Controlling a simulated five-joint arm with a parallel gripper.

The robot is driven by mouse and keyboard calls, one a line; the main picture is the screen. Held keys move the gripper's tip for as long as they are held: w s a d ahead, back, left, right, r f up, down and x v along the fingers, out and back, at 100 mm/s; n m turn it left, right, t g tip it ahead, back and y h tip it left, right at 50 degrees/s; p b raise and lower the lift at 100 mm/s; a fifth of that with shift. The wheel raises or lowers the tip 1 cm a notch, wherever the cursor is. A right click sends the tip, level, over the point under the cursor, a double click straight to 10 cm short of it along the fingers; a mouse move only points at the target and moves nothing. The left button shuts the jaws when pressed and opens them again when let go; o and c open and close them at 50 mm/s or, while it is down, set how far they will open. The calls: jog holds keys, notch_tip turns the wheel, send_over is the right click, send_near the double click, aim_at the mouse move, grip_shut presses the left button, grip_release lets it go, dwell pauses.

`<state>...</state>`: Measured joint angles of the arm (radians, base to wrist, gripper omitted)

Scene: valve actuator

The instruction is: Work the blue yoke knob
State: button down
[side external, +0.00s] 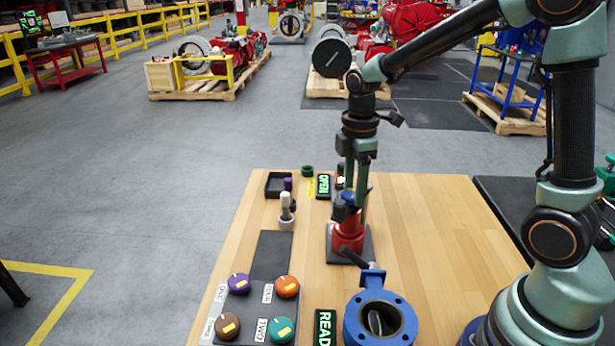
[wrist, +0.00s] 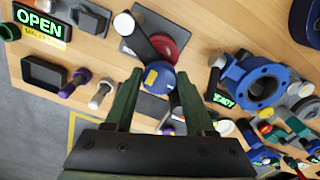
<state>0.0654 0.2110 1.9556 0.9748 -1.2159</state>
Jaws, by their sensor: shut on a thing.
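The blue yoke knob (side external: 349,198) sits on top of the red yoke body (side external: 347,237), which stands on a dark square plate on the wooden bench. In the wrist view the blue knob (wrist: 158,76), with a yellow mark, lies between my two green fingertips, over the red body (wrist: 172,46). My gripper (side external: 352,186) points straight down from above and is shut on the blue knob. A dark lever with a pale end (wrist: 126,24) reaches out from the yoke. My fingers partly hide the knob in the side view.
A blue butterfly valve (side external: 380,322) stands in front of the yoke. Purple, orange, brown and teal knobs (side external: 287,286) are at front left. A lit OPEN display (side external: 323,185), black tray (side external: 278,184) and upright pins (side external: 286,213) are behind left. Bench at right is clear.

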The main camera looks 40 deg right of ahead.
jog(key=m, duration=0.6)
jog(key=shift+a+r, duration=0.1)
jog(key=m, duration=0.5)
jog(key=shift+s+a+m, duration=0.1)
jog(key=shift+m, duration=0.2)
dwell(0.5)
jog(key=shift+c, duration=1.2)
grip_release()
